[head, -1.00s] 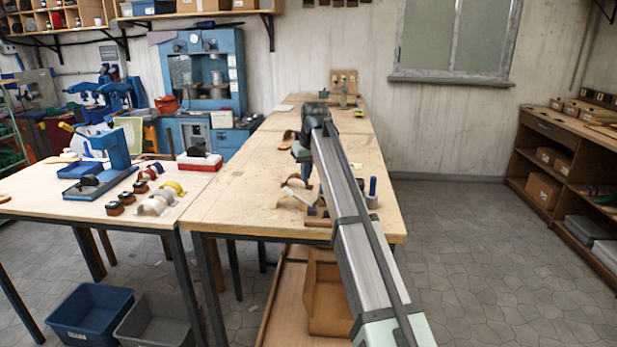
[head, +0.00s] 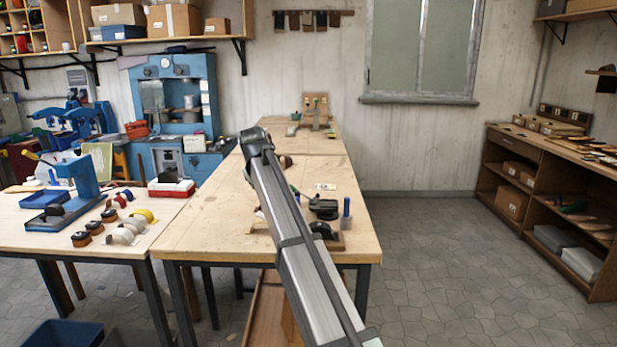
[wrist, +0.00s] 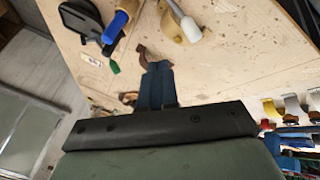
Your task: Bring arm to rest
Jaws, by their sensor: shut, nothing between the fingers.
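In the wrist view my gripper (wrist: 156,66) points at the wooden workbench (wrist: 225,70). Its two blue fingers are together with nothing between them. A small brown piece (wrist: 145,53) shows just past the fingertips; whether they touch it I cannot tell. In the head view my arm reaches up over the long workbench (head: 205,225), its elbow (head: 256,142) above the bench. The fingers cannot be made out there.
A blue-handled tool (head: 346,207) and a black item (head: 325,230) sit near the bench's front right corner. The left table (head: 85,240) holds a blue press (head: 84,178) and several small items. A shelf unit (head: 545,190) stands right, with open floor (head: 430,265) between.

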